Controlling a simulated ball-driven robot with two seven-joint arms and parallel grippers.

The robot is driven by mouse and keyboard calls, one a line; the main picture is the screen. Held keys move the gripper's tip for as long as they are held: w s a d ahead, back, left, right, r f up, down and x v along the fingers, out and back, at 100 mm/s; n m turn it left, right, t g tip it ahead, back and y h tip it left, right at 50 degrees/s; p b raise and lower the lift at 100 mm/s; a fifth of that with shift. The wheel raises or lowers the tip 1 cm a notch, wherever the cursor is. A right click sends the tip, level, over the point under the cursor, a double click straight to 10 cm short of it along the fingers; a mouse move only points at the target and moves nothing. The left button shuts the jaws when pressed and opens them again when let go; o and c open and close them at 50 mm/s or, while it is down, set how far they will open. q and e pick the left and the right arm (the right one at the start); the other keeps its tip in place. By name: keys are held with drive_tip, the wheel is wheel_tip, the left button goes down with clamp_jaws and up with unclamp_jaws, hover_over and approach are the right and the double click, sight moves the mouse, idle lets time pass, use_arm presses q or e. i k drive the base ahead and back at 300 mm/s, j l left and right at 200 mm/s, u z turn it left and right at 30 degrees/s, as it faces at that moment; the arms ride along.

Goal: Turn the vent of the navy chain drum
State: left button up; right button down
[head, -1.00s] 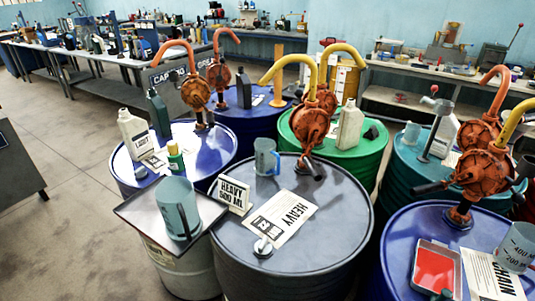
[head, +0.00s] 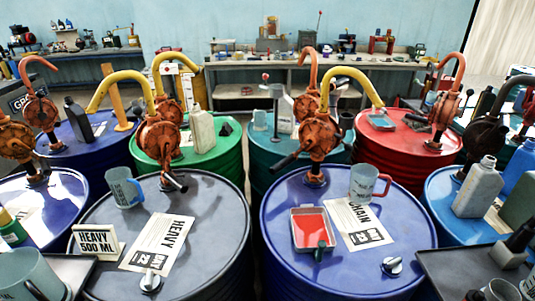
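The navy chain drum (head: 285,222) stands at the centre right in the head view. A label sheet (head: 359,225) on its lid reads "HAIN" or similar, its start partly covered by a mug. The vent (head: 391,265) is a small silver knob near the lid's front right edge. An orange rotary pump (head: 321,135) with a yellow spout rises from the back of the lid. A clear mug with a red handle (head: 364,184) and a shallow tray with a red inside (head: 293,229) also sit on the lid. Neither of my grippers is in view.
The grey HEAVY drum (head: 105,215) stands close on the left, with its own vent (head: 150,281). Red (head: 385,143), green (head: 224,153), teal and light blue drums crowd behind and right. A dark stand (head: 450,270) with containers is at front right.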

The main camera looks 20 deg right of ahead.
sight(395, 263)
drive_tip(key=z, duration=1.35)
